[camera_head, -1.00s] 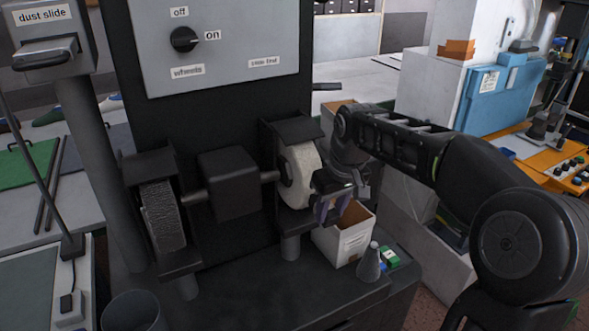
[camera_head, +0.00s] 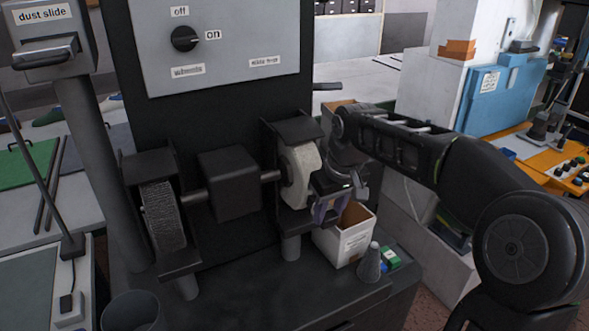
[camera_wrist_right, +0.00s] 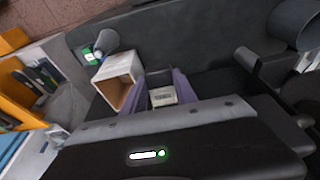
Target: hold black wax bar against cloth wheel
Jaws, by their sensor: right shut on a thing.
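The pale cloth wheel (camera_head: 300,172) sits under a black hood on the right end of the grinder shaft. My right gripper (camera_head: 330,208) is at the lower right edge of this wheel, above the front bench. In the right wrist view its two purple fingers (camera_wrist_right: 163,92) are shut on a small block with a pale, printed face (camera_wrist_right: 162,97), which I take to be the wax bar; its black part is not clear. Whether the bar touches the wheel is hidden by the gripper. My left gripper is not in view.
A dark textured wheel (camera_head: 163,217) is on the shaft's left end. An open cardboard box (camera_head: 347,243) stands close below my right gripper, with a grey cone (camera_head: 370,264) and a green box (camera_head: 390,258) beside it. The wheels switch (camera_head: 184,39) points to "on".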

